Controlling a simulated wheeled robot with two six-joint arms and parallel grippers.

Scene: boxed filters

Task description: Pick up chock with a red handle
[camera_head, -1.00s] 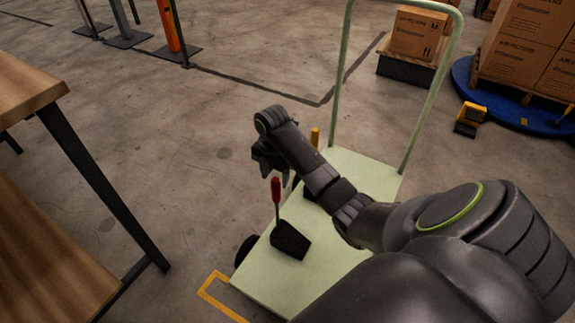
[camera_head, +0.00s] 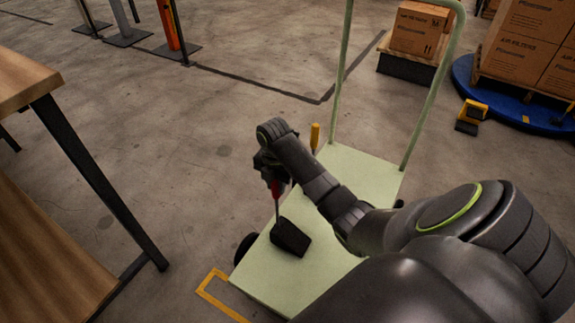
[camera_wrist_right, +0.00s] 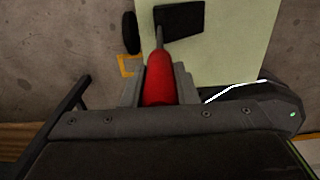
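The chock is a dark wedge (camera_head: 291,237) with a thin upright rod and a red handle (camera_head: 275,188). It is at the near left part of the pale green cart deck (camera_head: 265,275); I cannot tell whether its underside touches the deck. My right gripper (camera_head: 273,178) is at the handle from above. In the right wrist view the red handle (camera_wrist_right: 160,80) stands between both fingers (camera_wrist_right: 160,88), which appear to press its sides. The wedge (camera_wrist_right: 180,20) shows beyond it. My left gripper is not in view.
A second chock with a yellow handle (camera_head: 315,136) is behind my right arm, its body mostly hidden. The cart's tall green rail (camera_head: 424,100) rises at the back. A wooden table (camera_head: 35,215) stands at left. Boxes (camera_head: 417,30) and a yellow-black chock (camera_head: 470,115) are farther back.

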